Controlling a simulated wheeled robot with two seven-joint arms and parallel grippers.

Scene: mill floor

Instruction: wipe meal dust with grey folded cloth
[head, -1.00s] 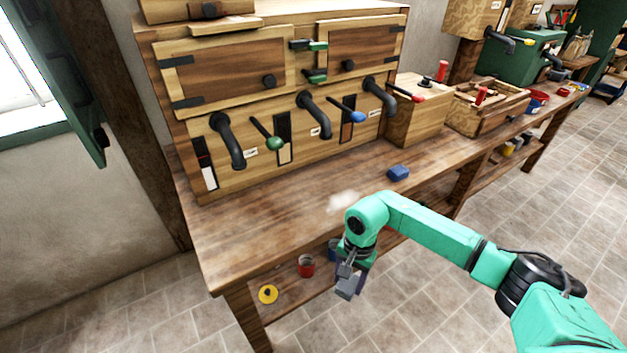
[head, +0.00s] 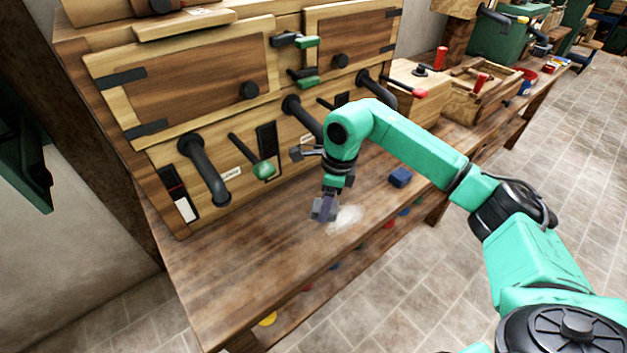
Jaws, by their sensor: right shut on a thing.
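A pale patch of meal dust (head: 347,217) lies on the wooden bench top in front of the wooden cabinet. My right gripper (head: 326,205) points down just left of the dust, at or just above the bench top. It is shut on a small grey piece, the grey folded cloth (head: 322,213), mostly hidden by the fingers. I cannot tell whether the cloth touches the wood. My left gripper is not in view.
A blue block-like thing (head: 400,177) lies on the bench right of the dust. The wooden cabinet (head: 190,85) with dark spouts and a green-knobbed lever (head: 263,170) stands close behind. The bench top (head: 235,265) is clear at front left.

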